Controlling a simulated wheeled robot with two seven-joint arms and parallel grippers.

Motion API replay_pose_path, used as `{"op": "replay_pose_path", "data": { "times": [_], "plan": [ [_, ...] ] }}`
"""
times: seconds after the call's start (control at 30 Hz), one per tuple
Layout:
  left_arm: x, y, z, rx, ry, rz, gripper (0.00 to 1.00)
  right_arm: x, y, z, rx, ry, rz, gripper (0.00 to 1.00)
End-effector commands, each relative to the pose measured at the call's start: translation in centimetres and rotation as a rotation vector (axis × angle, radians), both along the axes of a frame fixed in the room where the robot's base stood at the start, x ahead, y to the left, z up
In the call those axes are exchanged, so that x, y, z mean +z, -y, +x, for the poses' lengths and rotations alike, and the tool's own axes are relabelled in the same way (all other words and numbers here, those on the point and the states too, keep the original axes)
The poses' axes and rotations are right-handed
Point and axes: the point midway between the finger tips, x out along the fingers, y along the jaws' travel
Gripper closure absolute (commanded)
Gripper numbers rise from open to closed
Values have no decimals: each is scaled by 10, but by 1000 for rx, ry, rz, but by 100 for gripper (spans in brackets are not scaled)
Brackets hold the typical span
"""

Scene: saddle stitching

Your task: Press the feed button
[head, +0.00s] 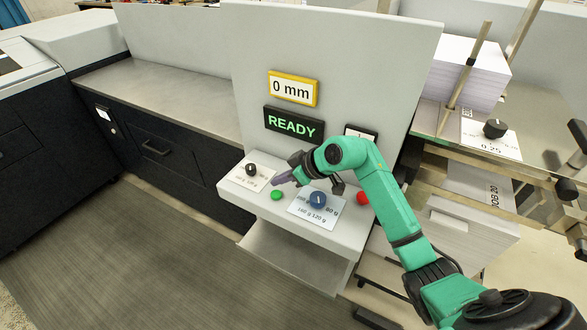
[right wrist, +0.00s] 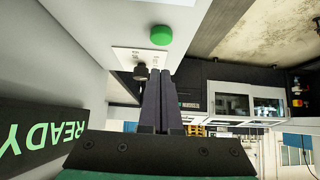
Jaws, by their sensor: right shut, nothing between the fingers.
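A green button (head: 277,195) sits on the light ledge of the control panel; no label on it can be read. It also shows in the right wrist view (right wrist: 161,35), beyond the fingertips. My right gripper (head: 276,181) is just behind and above the green button in the head view, apart from it as far as I can tell. In the right wrist view its two dark fingers (right wrist: 165,75) lie together, shut and empty. A red button (head: 362,198) sits further right on the ledge. My left gripper is not in view.
A black knob (head: 251,169) is left of the green button and a blue knob (head: 317,200) is right of it. Upright behind are a "READY" display (head: 294,124) and a "0 mm" display (head: 292,88). A paper stack (head: 468,72) stands at right.

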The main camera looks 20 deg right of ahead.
Motion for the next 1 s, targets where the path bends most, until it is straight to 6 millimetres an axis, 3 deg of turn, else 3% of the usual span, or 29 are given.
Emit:
{"op": "replay_pose_path", "data": {
  "times": [0.2,0.6,0.8,1.0],
  "plan": [
    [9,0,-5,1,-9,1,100,-33,1,-1,-1,-4,2,100],
    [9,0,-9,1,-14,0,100,-39,1,-1,-1,0,1,100],
    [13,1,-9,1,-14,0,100,-59,2,-2,-1,-5,-2,100],
    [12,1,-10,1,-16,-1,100,-64,2,-4,1,-13,-5,100]
  ]
}}
